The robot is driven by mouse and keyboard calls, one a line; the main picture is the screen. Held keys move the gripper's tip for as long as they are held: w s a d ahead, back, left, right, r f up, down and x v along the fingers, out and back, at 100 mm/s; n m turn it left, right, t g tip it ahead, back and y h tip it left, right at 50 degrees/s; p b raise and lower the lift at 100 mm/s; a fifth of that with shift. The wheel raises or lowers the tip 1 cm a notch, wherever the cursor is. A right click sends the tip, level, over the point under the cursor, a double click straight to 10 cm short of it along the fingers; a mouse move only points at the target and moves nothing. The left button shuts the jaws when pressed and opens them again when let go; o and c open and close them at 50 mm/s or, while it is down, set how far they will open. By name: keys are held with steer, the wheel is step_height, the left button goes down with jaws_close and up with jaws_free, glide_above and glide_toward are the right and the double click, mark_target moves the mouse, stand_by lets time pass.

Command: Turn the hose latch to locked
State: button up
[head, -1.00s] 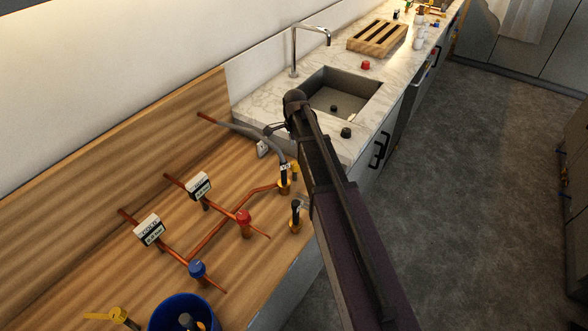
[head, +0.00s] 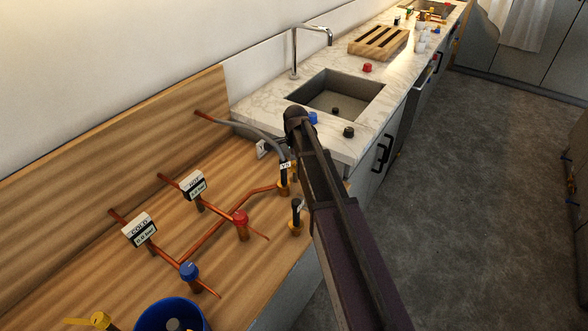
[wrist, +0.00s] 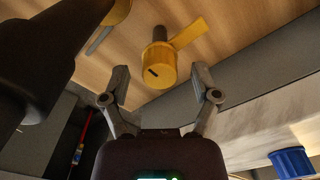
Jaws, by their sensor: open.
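A yellow round fitting with a flat lever (wrist: 157,64) shows in the wrist view, its lever pointing up and right; a dark slot marks its face. My gripper (wrist: 163,84) is open and empty, its two fingers apart just below the fitting, one toward each side. I cannot tell whether they touch it. In the head view a grey hose (head: 248,130) runs to an upright yellow-based fitting with a small label (head: 284,178). My arm hides my gripper there. I cannot tell for certain which head-view fitting is the one in the wrist view.
Copper pipes (head: 213,237) with a red knob (head: 240,218) and a blue knob (head: 189,271) lie on the wooden board. A second dark-topped fitting (head: 296,215) stands near its edge. A blue tub (head: 172,319) is in front. The sink (head: 340,90) is behind.

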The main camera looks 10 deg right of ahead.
steer(key=shift+f, duration=0.4)
